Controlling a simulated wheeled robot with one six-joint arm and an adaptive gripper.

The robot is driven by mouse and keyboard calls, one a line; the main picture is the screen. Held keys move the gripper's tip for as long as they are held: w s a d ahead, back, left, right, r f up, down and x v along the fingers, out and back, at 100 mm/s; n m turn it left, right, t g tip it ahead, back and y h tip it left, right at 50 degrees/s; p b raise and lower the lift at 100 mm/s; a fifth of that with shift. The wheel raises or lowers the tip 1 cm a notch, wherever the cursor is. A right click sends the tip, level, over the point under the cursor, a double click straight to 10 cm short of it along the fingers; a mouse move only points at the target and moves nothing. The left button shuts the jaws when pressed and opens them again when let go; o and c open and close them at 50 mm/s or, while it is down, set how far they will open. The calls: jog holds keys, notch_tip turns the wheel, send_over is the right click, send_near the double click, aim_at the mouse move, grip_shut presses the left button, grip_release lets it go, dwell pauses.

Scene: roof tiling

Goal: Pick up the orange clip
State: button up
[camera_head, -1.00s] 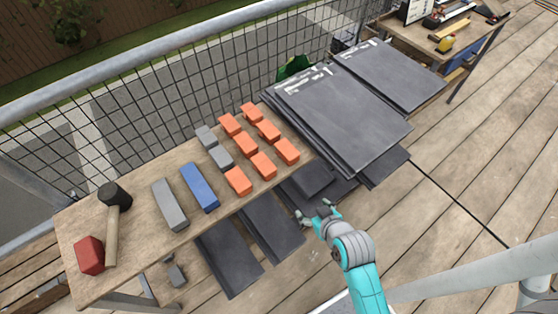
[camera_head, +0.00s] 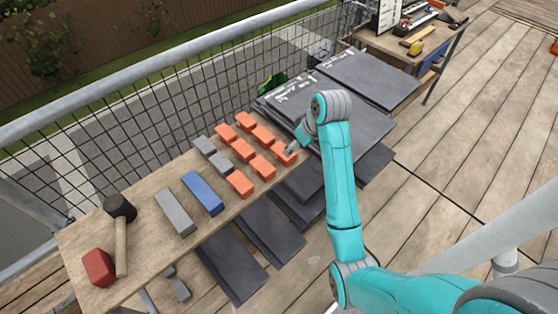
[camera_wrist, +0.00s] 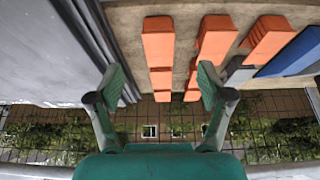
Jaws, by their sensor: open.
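Several orange clips lie in rows on the wooden bench. In the head view my gripper (camera_head: 292,149) is over the bench's right end, at the nearest clip of the right-hand row (camera_head: 280,157), and partly covers it. In the wrist view my gripper (camera_wrist: 162,74) is open, with green-padded fingers spread apart. An orange clip (camera_wrist: 158,42) and others in its row (camera_wrist: 160,79) show between the fingers, with nothing held. A second row of orange clips (camera_wrist: 216,40) runs close to the right finger. Whether the fingers touch any clip cannot be told.
Dark roof tiles (camera_head: 360,80) are stacked right of the bench (camera_head: 142,240). Grey blocks (camera_head: 174,212), a blue block (camera_head: 203,193), a mallet (camera_head: 121,225) and a red block (camera_head: 98,267) lie on the bench. A mesh railing (camera_head: 150,118) runs behind it.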

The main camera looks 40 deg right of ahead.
aim_at(278, 148)
jog(key=x, duration=0.4)
jog(key=shift+r, duration=0.1)
jog(key=shift+x, duration=3.25)
jog(key=shift+s, duration=0.1)
jog(key=shift+c, duration=0.2)
jog(key=c, duration=1.2)
